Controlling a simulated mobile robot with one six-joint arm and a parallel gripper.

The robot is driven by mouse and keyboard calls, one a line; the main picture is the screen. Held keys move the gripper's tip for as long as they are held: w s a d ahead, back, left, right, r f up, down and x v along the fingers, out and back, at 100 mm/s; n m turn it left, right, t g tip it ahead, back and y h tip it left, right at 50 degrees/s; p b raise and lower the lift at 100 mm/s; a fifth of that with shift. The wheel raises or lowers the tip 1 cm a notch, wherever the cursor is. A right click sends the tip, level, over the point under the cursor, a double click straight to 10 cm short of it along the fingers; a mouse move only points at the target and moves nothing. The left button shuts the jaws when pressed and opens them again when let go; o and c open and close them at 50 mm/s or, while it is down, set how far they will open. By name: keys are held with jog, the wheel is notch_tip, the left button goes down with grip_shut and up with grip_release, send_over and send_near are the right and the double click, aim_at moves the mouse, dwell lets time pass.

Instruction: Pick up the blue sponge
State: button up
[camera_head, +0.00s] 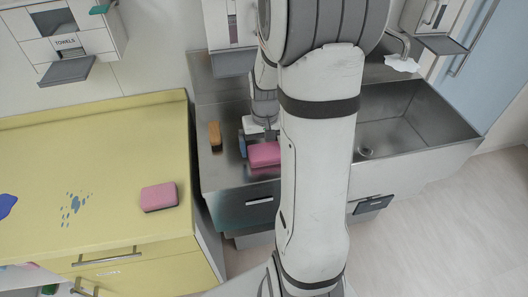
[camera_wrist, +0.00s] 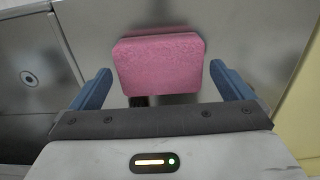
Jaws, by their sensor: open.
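I see no blue sponge in either view. A pink sponge (camera_head: 264,155) lies on the steel counter beside the sink; my arm hides its right end in the head view. In the wrist view this pink sponge (camera_wrist: 158,62) is ahead of and between my two blue fingers. My gripper (camera_wrist: 160,75) is open and empty, with a finger off each side of the sponge. In the head view my gripper (camera_head: 258,138) is low over the counter at the sponge's far side. A second pink sponge (camera_head: 159,198) with a grey underside lies on the yellow counter.
An orange-brown block (camera_head: 215,136) stands on the steel counter left of my gripper. The sink basin (camera_head: 405,125) is to the right, with a faucet (camera_head: 398,45) behind it. The yellow counter (camera_head: 95,150) is mostly clear. A towel dispenser (camera_head: 70,40) hangs on the wall.

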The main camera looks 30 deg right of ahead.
aim_at(265, 151)
notch_tip(265, 151, down, 2)
jog(key=c, duration=0.9)
jog(key=shift+o, duration=0.2)
jog(key=shift+r, duration=0.15)
notch_tip(265, 151, up, 10)
